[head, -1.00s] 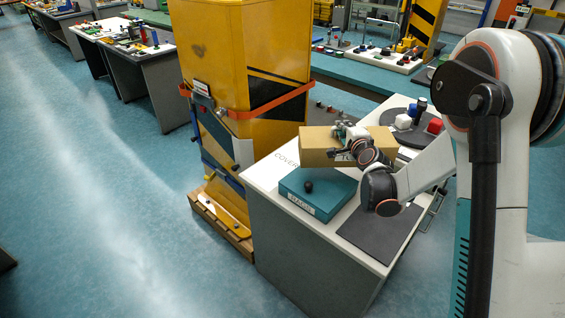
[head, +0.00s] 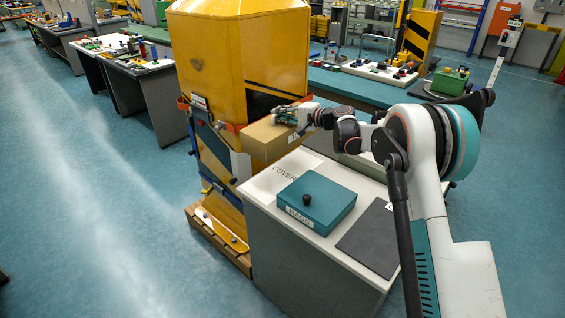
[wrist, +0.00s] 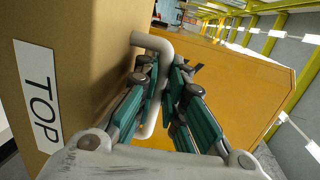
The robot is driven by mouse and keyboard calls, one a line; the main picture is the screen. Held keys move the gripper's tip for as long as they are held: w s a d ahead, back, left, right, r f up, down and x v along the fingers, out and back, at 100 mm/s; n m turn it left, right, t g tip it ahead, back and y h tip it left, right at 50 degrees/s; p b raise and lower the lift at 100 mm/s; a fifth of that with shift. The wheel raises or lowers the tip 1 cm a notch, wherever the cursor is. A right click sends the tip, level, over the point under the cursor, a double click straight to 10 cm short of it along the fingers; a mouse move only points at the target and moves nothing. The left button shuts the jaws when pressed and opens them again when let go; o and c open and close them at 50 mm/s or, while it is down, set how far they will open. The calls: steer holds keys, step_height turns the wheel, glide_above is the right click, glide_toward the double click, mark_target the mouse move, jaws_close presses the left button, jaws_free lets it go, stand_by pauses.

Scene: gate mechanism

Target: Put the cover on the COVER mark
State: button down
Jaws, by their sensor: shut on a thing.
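My gripper (head: 290,116) is shut on the pale bent handle (wrist: 152,42) of a brown carton (head: 268,142). The wrist view shows the carton (wrist: 75,50) at the left, with a "TOP" label (wrist: 40,98). The carton is held up at the far left of the white worktop, close to the yellow cabinet; I cannot tell whether they touch. The COVER mark (head: 286,172) is lettering on the worktop, below and right of the carton. A teal box (head: 322,196) with a black knob on its lid stands right of the lettering.
The yellow cabinet (head: 235,60) stands behind the worktop (head: 262,190), with an orange band and a blue-edged panel on it. A dark mat (head: 372,240) lies at the worktop's front right. A wooden pallet (head: 215,238) is at the cabinet's foot. Floor to the left is open.

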step_height(320, 180, down, 17)
steer(key=b, duration=0.4)
steer(key=shift+b, duration=0.3)
steer(key=c, duration=1.7)
jaws_free()
steer(key=shift+r, duration=0.1)
